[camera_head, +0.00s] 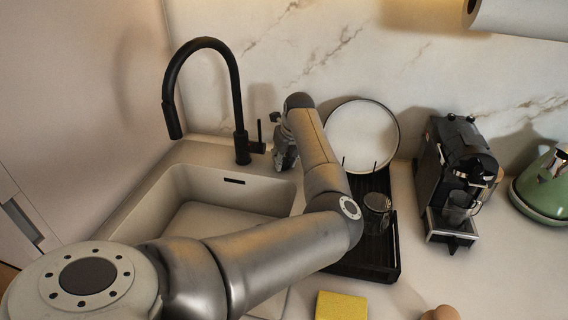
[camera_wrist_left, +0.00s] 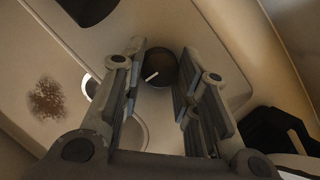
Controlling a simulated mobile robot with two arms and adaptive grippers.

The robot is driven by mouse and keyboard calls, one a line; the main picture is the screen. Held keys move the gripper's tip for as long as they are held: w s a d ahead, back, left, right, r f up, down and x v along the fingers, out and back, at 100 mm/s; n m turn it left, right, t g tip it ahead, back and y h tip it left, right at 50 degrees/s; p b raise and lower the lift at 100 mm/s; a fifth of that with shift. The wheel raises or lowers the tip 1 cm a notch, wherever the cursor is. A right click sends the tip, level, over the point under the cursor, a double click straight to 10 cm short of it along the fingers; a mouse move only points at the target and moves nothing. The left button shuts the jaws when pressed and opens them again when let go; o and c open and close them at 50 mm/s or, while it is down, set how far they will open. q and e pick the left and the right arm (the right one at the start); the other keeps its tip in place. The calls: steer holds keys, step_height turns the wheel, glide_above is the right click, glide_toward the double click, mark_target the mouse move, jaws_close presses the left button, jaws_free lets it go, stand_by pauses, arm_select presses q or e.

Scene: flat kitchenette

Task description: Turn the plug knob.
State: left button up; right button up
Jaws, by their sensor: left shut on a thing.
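The plug knob (camera_wrist_left: 157,68) is a dark round knob with a white line on its face, seen in the left wrist view between my left gripper's fingers. My left gripper (camera_wrist_left: 163,60) is shut on it, with one finger at each side. In the head view my left gripper (camera_head: 285,150) points down behind the sink's back right corner, beside the faucet. My own arm and wrist hide the knob there. My right gripper is in neither view.
The black faucet (camera_head: 240,120) stands close to the left of my gripper, above the sink (camera_head: 240,195). To the right are a white plate (camera_head: 362,130), a black dish rack (camera_head: 375,262) with a glass, and a coffee machine (camera_head: 455,165). A yellow sponge (camera_head: 341,306) lies in front.

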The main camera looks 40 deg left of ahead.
arm_select(q)
steer(key=shift+w+f+n+b, duration=0.1)
steer(key=shift+f+n+b, duration=0.05)
steer(key=shift+n+b, duration=0.45)
steer(key=shift+g, duration=0.3)
steer(key=shift+r, duration=0.2)
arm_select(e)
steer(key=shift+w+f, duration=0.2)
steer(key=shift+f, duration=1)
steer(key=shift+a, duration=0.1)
arm_select(q)
steer(key=o, duration=0.7)
steer(key=shift+o, duration=0.3)
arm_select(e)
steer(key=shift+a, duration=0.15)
